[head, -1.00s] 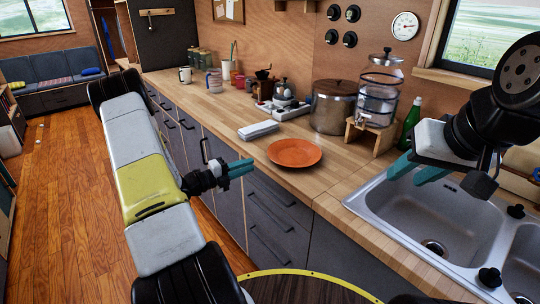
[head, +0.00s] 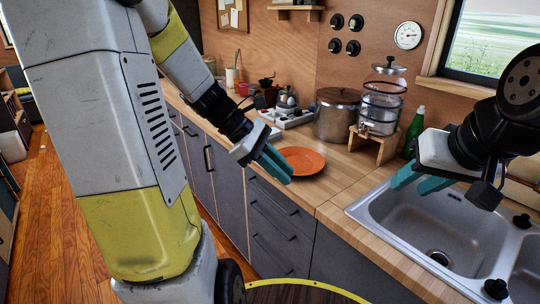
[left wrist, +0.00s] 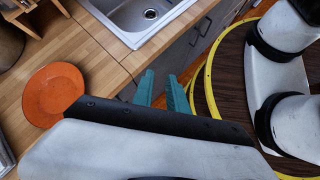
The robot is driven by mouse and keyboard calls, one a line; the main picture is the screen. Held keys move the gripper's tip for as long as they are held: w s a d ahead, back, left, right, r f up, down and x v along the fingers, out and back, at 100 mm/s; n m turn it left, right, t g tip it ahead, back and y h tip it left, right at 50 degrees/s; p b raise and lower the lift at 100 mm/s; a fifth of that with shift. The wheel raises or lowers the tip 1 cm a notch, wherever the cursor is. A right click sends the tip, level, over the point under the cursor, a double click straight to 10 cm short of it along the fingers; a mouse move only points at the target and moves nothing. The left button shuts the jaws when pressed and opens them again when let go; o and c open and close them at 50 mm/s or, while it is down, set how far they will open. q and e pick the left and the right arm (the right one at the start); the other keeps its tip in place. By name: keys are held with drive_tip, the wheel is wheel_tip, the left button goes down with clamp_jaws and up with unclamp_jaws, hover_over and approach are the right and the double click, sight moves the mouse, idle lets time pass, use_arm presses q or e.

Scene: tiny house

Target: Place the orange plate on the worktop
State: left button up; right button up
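The orange plate (head: 306,162) lies flat on the wooden worktop (head: 335,190), back from its front edge. It also shows at the left of the left wrist view (left wrist: 52,94). My left gripper (head: 274,166) is just in front of the plate in the head view, its teal fingers covering a bit of the plate's left rim. In the left wrist view its fingers (left wrist: 162,90) stand apart with nothing between them, to the right of the plate. My right gripper (head: 420,181) is open and empty over the sink's left edge.
A steel sink (head: 440,228) is set in at the right. A lidded pot (head: 337,116), a glass dispenser (head: 380,105) on a wooden stand and a green bottle (head: 413,133) stand behind the plate. Drawers (head: 270,225) front the counter. The worktop between plate and sink is clear.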

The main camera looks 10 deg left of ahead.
use_arm(q)
drive_tip(key=s+a+r+m+t+y, duration=0.3)
drive_tip(key=s+m, duration=0.6)
drive_tip(key=m, duration=0.8)
wheel_tip(320, 180, up, 5)
drive_tip(key=t+y, duration=0.2)
drive_tip(key=y, duration=0.1)
drive_tip(key=shift+s+f+y, duration=0.15)
drive_tip(key=shift+y, duration=0.15)
drive_tip(key=shift+a, duration=0.1)
